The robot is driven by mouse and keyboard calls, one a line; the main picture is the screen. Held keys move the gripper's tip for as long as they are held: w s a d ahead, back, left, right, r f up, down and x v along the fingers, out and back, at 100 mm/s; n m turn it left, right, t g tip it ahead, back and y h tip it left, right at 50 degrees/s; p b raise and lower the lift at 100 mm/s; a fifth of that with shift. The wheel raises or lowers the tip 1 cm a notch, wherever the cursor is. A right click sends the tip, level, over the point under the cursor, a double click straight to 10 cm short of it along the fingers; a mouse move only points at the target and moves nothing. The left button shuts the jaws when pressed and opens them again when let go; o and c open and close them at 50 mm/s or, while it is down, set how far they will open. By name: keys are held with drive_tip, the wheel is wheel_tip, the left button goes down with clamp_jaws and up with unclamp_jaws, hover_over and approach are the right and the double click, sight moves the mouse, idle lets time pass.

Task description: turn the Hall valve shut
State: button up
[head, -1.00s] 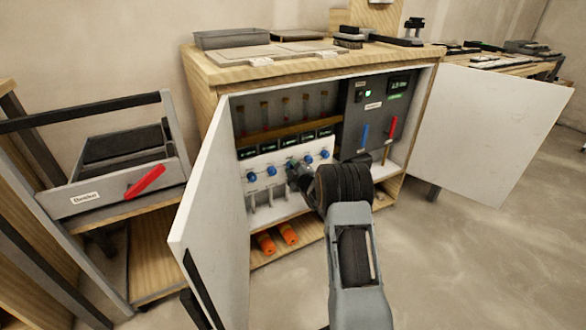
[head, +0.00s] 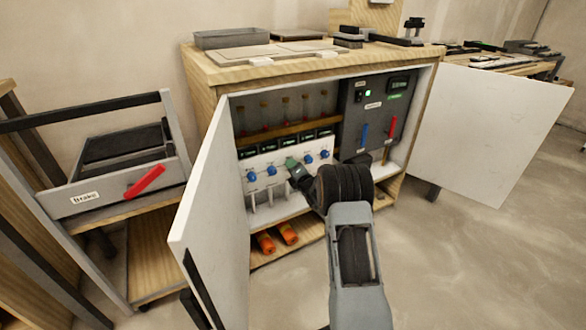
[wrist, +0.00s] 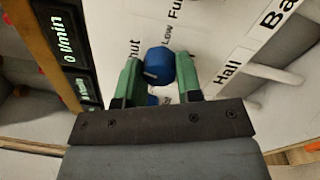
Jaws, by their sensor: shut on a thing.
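The Hall valve is a round blue knob (wrist: 160,65) on a white panel, with its Hall label (wrist: 228,73) to the right of it in the wrist view. The words Low, Full and a partly covered "hut" are printed around it. A short white mark shows on the knob. My gripper (wrist: 160,72) has its green fingers on either side of the knob and is shut on it. In the head view my gripper (head: 292,166) is at the middle of the row of knobs and hides this one.
Other blue knobs (head: 251,177) flank my gripper. A dark display (wrist: 70,50) beside the panel reads 0 l/min. The left cabinet door (head: 205,200) and right door (head: 485,135) stand open. Orange cylinders (head: 287,233) lie on the low shelf. Blue and red levers (head: 390,128) are at right.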

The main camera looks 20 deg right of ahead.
drive_tip(key=shift+n, duration=1.1)
drive_tip(key=o, duration=0.9)
drive_tip(key=shift+o, duration=0.2)
drive_tip(key=s+d+p, duration=0.1)
drive_tip(key=s+p, duration=0.3)
drive_tip(key=s, duration=0.9)
drive_tip(key=shift+s+d+f, duration=0.3)
drive_tip(key=shift+s+f, duration=0.05)
